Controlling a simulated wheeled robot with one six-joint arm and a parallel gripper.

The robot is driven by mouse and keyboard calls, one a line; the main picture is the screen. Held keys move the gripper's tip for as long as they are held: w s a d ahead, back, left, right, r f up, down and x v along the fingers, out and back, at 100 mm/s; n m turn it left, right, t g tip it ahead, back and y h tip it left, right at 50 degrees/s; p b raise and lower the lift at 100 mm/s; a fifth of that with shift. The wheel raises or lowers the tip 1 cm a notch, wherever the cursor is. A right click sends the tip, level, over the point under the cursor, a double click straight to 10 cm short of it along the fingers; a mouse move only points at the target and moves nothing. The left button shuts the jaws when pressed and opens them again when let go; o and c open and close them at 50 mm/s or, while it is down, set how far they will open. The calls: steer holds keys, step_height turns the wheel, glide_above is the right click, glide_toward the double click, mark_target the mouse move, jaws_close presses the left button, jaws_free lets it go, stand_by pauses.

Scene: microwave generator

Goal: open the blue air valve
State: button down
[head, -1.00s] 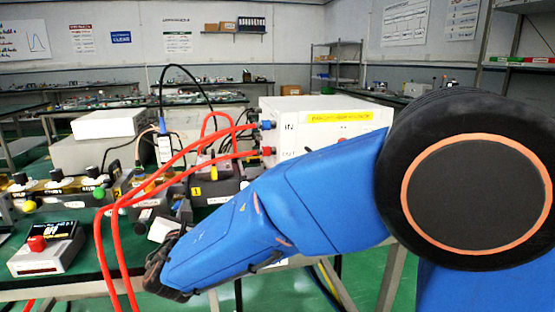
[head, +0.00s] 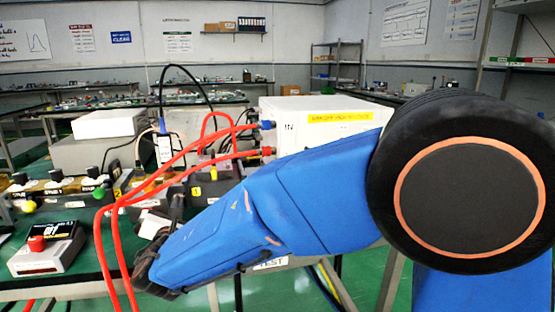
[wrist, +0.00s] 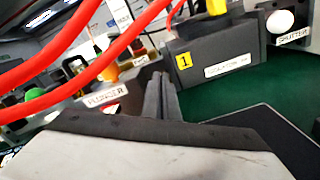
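A blue knob-like fitting (head: 267,125) sits on the left side of a white box (head: 318,120), beside the label IN; I cannot tell whether it is the blue air valve or its hose fitting. A red fitting (head: 267,151) is below it, and red hoses (head: 150,186) run from both. My gripper is at the lower end of my blue arm, left of and below the box, apart from both fittings. In the wrist view my gripper (wrist: 161,84) has its narrow dark fingers together with nothing seen between them. The blue fitting is not visible there.
The red hoses hang in front of the bench near my gripper. A dark block marked 1 (wrist: 213,58) stands just beyond the fingers, with a white-knobbed SHUTTER unit (wrist: 284,25) right of it. A box with a red button (head: 48,249) sits at the left.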

stand_by(0.5)
steer(key=shift+r, duration=0.3)
steer(key=shift+v, duration=2.95)
steer(key=shift+s, duration=0.1)
